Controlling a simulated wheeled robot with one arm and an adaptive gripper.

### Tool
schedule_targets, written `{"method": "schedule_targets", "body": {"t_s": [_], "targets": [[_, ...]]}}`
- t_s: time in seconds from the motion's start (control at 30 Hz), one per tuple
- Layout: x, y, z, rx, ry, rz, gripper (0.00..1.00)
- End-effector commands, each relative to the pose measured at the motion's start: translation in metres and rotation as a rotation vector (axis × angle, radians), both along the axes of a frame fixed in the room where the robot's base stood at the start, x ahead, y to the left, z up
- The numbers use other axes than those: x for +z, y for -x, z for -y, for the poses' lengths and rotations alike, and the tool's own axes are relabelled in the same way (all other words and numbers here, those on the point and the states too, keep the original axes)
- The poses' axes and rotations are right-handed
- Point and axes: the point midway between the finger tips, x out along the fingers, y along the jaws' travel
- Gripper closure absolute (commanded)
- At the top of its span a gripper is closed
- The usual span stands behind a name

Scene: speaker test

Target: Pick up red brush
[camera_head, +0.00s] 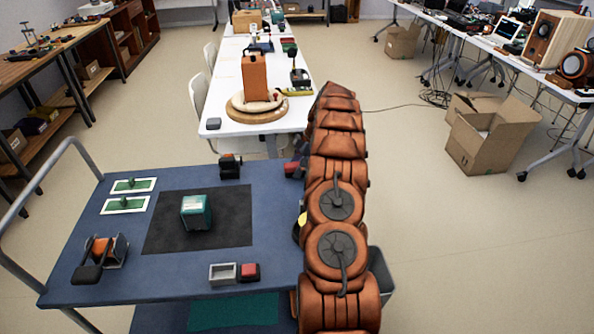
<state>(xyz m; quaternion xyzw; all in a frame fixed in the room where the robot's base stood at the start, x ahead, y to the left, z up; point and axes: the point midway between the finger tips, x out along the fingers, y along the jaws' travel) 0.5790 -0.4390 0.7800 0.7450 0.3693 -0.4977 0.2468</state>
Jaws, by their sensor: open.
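I cannot make out a clear red brush. On the blue cart top (75,225), a small red block-like thing (250,272) sits right beside a small grey tray (222,273) near the front edge. Another small red and dark thing (293,169) lies at the cart's far right corner, partly hidden by my arm. An orange and black tool (103,256) lies at the left front. My orange arm stretches away along the cart's right side. My gripper does not show.
A green box (196,212) stands on a black mat (162,230). Two green-and-white plates (126,204) and a dark tool (230,165) lie nearby. A white table (222,90) stands behind, with a white chair (199,97) on its left. Cardboard boxes (490,135) stand on the right floor.

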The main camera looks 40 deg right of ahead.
Motion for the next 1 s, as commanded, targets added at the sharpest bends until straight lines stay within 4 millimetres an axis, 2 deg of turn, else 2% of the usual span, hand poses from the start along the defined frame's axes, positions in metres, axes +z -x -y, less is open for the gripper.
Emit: {"method": "schedule_targets", "body": {"t_s": [0.23, 0.83, 1.0], "targets": [[0.0001, 0.0000, 0.0000, 0.000, 0.000, 0.000, 0.33], [0.0001, 0.0001, 0.0000, 0.000, 0.000, 0.000, 0.96], [0.0001, 0.0000, -0.0001, 0.000, 0.000, 0.000, 0.97]]}}
